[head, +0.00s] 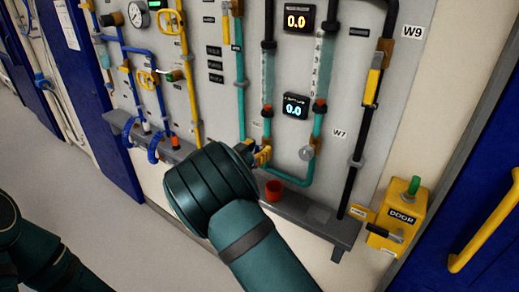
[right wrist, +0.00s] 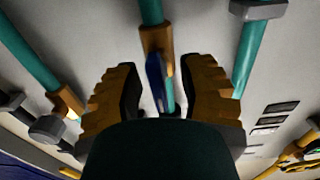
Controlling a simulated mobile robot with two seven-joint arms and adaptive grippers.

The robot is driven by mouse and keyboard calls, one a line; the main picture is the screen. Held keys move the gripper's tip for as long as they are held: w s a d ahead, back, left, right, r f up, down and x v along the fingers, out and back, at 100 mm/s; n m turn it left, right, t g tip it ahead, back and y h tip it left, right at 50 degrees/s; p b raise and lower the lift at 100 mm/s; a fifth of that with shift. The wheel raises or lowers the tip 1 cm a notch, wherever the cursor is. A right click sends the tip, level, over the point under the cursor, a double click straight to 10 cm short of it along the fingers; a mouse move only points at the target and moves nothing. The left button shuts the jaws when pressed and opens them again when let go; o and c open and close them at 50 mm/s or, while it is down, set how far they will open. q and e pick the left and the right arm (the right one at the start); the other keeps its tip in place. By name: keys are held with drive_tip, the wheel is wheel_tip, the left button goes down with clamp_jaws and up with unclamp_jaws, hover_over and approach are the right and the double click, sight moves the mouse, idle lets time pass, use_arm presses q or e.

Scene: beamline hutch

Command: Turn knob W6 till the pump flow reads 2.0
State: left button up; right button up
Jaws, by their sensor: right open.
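I see gaps on both sides of the handle. No W6 label is readable, so I cannot tell if this handle is knob W6. My left gripper is out of view.
A yellow DOOR box (head: 401,212) stands at the right. Several pipes and valves crowd the panel's left.

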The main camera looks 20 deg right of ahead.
drive_tip(key=shift+w+d, duration=0.15)
drive_tip(key=shift+d, duration=0.05)
clamp_jaws()
idle(0.3)
